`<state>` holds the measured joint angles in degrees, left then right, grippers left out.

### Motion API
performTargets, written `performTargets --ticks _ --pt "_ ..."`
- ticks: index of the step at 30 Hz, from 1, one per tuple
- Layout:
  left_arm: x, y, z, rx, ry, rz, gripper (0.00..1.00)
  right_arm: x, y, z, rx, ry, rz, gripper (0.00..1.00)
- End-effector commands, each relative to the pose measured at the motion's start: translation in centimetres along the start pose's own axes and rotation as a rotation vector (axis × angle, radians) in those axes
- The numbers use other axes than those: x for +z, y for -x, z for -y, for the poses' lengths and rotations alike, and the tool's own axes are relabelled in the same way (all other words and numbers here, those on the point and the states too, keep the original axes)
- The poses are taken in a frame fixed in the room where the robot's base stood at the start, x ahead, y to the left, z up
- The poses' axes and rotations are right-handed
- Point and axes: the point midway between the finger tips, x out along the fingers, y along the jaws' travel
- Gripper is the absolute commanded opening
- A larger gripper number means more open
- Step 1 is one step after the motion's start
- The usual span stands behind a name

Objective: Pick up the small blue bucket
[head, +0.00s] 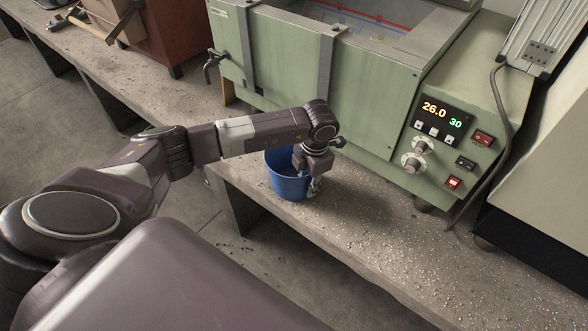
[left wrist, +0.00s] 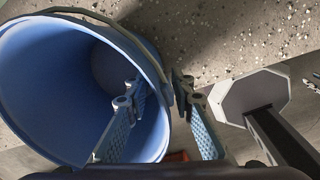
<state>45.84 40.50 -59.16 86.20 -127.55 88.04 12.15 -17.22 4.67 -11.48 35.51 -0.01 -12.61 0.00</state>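The small blue bucket (head: 287,182) stands upright on the concrete bench, near its front edge. In the left wrist view the bucket (left wrist: 45,75) fills the left side, its open mouth towards the camera, with a thin grey handle along its rim. My left gripper (head: 314,183) is at the bucket's right side, partly covering it in the head view. In the left wrist view the left gripper (left wrist: 157,92) straddles the rim, one finger inside the bucket and the other outside. The fingers stand apart, with a gap seen beside the wall. My right gripper is not in view.
The concrete bench (head: 400,250) has free room to the right of the bucket. A green bath machine (head: 310,95) with a lit display stands close behind it. A metal lever (head: 213,62) sticks out at its left. A large pale machine (head: 545,150) stands at right.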

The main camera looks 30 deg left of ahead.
Motion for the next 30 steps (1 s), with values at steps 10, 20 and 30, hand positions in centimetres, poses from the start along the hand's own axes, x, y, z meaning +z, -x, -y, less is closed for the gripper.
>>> performTargets --ticks 10,20,30 --pt "0.02 -0.25 -0.01 0.0 0.0 0.001 0.12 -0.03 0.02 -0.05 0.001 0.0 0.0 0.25" --pt "0.02 -0.21 -0.03 0.0 0.001 0.001 0.0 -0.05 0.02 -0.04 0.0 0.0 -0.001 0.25" --pt "0.03 -0.09 -0.23 0.001 0.002 0.002 0.0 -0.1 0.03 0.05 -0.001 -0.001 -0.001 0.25"
